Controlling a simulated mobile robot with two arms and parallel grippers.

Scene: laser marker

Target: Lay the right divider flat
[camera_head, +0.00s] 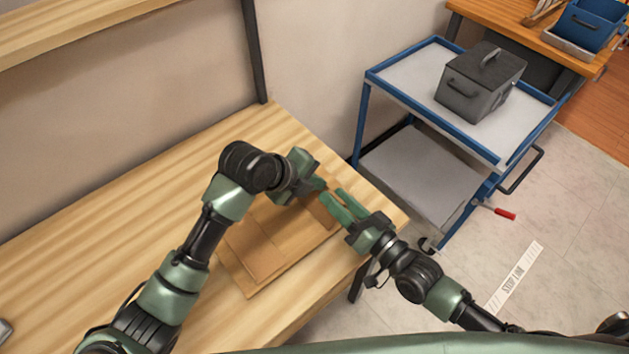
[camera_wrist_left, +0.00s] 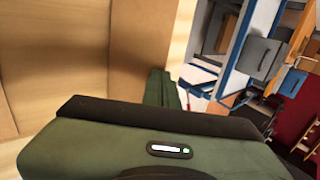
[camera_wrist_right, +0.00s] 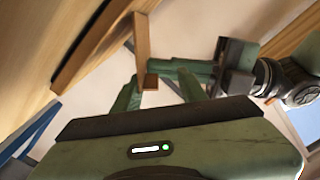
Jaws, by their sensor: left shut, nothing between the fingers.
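A flat light-wood board or shallow tray (camera_head: 293,243) lies on the table. A brown wooden panel (camera_head: 254,250) lies flat on its left part. Another brown piece (camera_head: 322,211), seemingly the right divider, is at its right end, partly hidden by my grippers. In the right wrist view a narrow wooden piece (camera_wrist_right: 142,45) shows between the fingers' directions; I cannot tell if it touches them. My left gripper (camera_head: 322,184) is shut and empty beside the right piece; its fingers also show in the left wrist view (camera_wrist_left: 158,88). My right gripper (camera_head: 342,207) is open, its fingers apart, close by.
The wooden table (camera_head: 100,225) has free room left of the board. A blue-framed trolley (camera_head: 400,88) with a grey lidded box (camera_head: 480,84) stands beyond the table's right end. A wall is behind. The two grippers are very close together.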

